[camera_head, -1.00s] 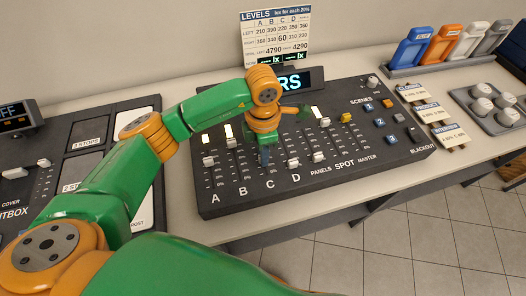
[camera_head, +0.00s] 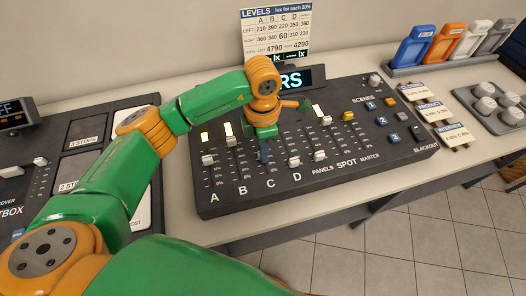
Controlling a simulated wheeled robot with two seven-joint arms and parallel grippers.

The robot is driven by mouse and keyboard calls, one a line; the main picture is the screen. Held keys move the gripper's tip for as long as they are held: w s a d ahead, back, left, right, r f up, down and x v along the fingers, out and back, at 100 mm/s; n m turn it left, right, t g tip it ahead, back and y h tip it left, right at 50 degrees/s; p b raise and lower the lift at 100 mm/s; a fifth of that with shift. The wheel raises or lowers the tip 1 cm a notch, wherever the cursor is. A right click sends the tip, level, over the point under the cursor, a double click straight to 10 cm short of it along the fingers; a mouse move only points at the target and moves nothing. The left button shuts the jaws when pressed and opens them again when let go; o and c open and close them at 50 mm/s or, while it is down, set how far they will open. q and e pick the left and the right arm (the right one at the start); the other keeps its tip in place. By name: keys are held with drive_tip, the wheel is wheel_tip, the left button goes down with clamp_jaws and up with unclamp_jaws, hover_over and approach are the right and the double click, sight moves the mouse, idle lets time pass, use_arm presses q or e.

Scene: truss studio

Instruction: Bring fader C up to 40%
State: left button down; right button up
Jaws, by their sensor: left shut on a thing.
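The dark fader desk (camera_head: 345,186) stands on the table, with white-capped faders in slots labelled A, B, C and D. My left gripper (camera_head: 264,154) points down over the slot of fader C and is shut on its cap. The cap is hidden by the gripper, so its exact height on the scale cannot be read. The fader A cap (camera_head: 208,160) sits below the fader B cap (camera_head: 231,141), to the left of my gripper. The fader D cap (camera_head: 293,161) is just to the right. My right gripper is not in view.
A levels card (camera_head: 275,32) stands behind the desk, with a lit display partly covered by my arm. Blue scene buttons (camera_head: 381,121) lie beyond. Another control box (camera_head: 88,133) is at left.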

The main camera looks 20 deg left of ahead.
use_arm(q)
drive_tip(key=c, duration=0.8)
unclamp_jaws()
drive_tip(key=shift+r, duration=0.45)
wheel_tip(320, 180, up, 6)
drive_tip(key=shift+r+b, duration=0.15)
drive_tip(key=shift+b, duration=0.75)
